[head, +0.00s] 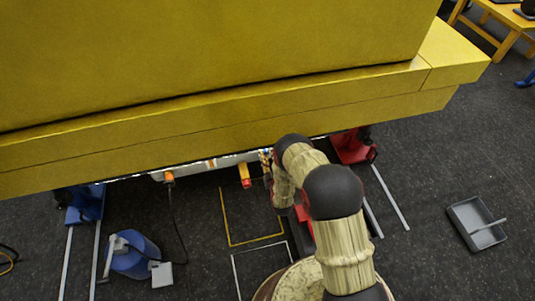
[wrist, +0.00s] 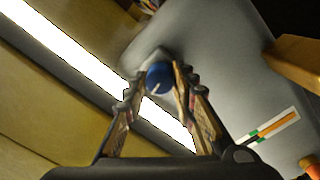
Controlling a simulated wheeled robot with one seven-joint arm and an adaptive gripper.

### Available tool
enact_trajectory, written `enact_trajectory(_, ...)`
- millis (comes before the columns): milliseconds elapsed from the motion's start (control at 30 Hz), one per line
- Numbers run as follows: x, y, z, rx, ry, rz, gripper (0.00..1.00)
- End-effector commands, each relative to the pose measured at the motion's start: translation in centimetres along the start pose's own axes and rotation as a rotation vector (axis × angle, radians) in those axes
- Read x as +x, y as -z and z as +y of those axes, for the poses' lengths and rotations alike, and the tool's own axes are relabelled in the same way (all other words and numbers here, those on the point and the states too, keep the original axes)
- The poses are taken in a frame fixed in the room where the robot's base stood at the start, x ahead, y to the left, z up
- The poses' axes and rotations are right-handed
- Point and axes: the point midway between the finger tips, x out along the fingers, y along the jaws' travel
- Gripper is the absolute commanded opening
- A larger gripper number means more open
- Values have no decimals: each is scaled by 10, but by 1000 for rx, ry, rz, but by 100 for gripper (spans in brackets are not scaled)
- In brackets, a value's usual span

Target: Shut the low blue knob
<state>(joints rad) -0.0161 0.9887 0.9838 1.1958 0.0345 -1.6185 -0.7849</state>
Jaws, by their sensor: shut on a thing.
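The blue knob (wrist: 159,78) shows in the wrist view between the fingertips of my gripper (wrist: 157,80). It is round, with a pale mark on its face. Both fingers touch its sides, and my gripper is shut on it. The knob sits at the end of a grey housing (wrist: 215,75). In the head view my gripper (head: 268,163) is under the lower edge of the big yellow boom, mostly hidden by my arm. The knob cannot be made out in the head view.
The yellow boom (head: 220,60) overhangs the work spot. A bright light strip (wrist: 70,55) runs beside the housing. An orange-red part (head: 244,174) hangs left of my gripper. A red stand (head: 352,147), a blue canister (head: 135,255) and a grey tray (head: 478,224) are on the floor.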

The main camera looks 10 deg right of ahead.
Motion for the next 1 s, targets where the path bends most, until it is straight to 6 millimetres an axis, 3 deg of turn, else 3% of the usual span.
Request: enact_trajectory(1000,0,-1,-1,-965,3,27,1)
